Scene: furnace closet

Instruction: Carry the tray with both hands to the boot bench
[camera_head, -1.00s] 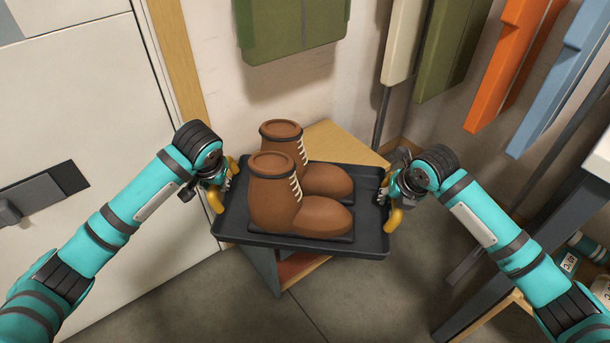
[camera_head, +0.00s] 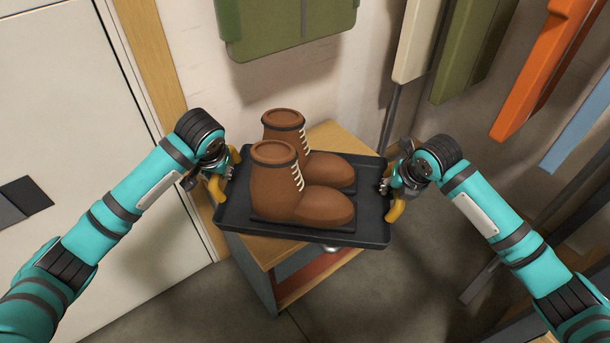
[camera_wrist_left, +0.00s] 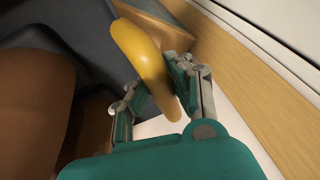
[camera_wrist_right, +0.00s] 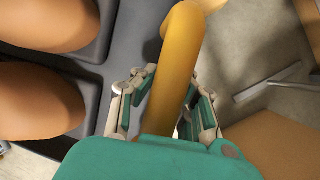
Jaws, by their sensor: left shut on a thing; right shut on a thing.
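The dark tray (camera_head: 372,212) carries two brown lace-up boots (camera_head: 287,200), both upright. My left gripper (camera_head: 221,176) is shut on the tray's left yellow handle (camera_head: 214,188); the left wrist view shows the handle (camera_wrist_left: 140,55) between the fingers. My right gripper (camera_head: 391,184) is shut on the right yellow handle (camera_head: 397,210), which also shows in the right wrist view (camera_wrist_right: 176,75). The wooden-topped boot bench (camera_head: 262,248) is below the tray, which hides much of its top. I cannot tell whether the tray touches it.
A pale door (camera_head: 70,120) with a wooden frame (camera_head: 150,60) is at the left. A green hanging piece (camera_head: 285,25) is on the wall behind. Cream, green, orange and blue panels (camera_head: 535,70) hang at the right. Grey floor (camera_head: 390,290) shows in front.

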